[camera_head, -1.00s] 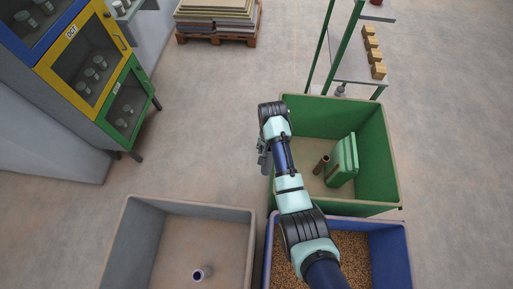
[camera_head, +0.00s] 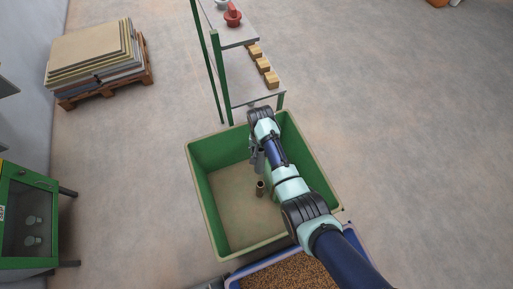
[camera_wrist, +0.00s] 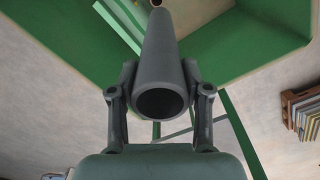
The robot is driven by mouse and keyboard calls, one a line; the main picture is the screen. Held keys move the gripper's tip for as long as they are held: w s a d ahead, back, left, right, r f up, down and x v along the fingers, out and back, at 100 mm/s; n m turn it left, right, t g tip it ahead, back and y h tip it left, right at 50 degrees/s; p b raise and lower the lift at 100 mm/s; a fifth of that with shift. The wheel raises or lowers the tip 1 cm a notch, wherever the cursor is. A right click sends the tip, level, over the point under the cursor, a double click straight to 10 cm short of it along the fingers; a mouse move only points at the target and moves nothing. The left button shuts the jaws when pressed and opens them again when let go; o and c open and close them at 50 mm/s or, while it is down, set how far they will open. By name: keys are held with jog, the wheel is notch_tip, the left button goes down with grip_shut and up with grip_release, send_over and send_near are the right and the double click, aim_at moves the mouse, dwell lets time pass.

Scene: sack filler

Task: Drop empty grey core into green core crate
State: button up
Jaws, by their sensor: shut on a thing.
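The green core crate (camera_head: 205,160) stands open in the middle of the head view. My gripper (camera_head: 257,160) is above its inside, partly covered by my wrist. In the wrist view my gripper (camera_wrist: 160,95) is shut on the grey core (camera_wrist: 161,55), a hollow tube whose dark open end faces the camera. The core is held clear of the crate floor.
A blue bin of grain (camera_head: 290,275) adjoins the crate at the bottom. A green-framed rack (camera_head: 250,85) with several tan blocks stands just behind it. A green cabinet (camera_head: 25,215) and a pallet of boards (camera_head: 100,65) are at left. Open floor lies on both sides.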

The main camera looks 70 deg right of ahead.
notch_tip(320, 180, down, 6)
jog(key=b, duration=0.5)
jog(key=shift+a+b, duration=0.15)
jog(key=shift+b, duration=0.25)
jog(key=o, duration=1.2)
notch_tip(320, 180, up, 12)
jog(key=shift+r, duration=0.1)
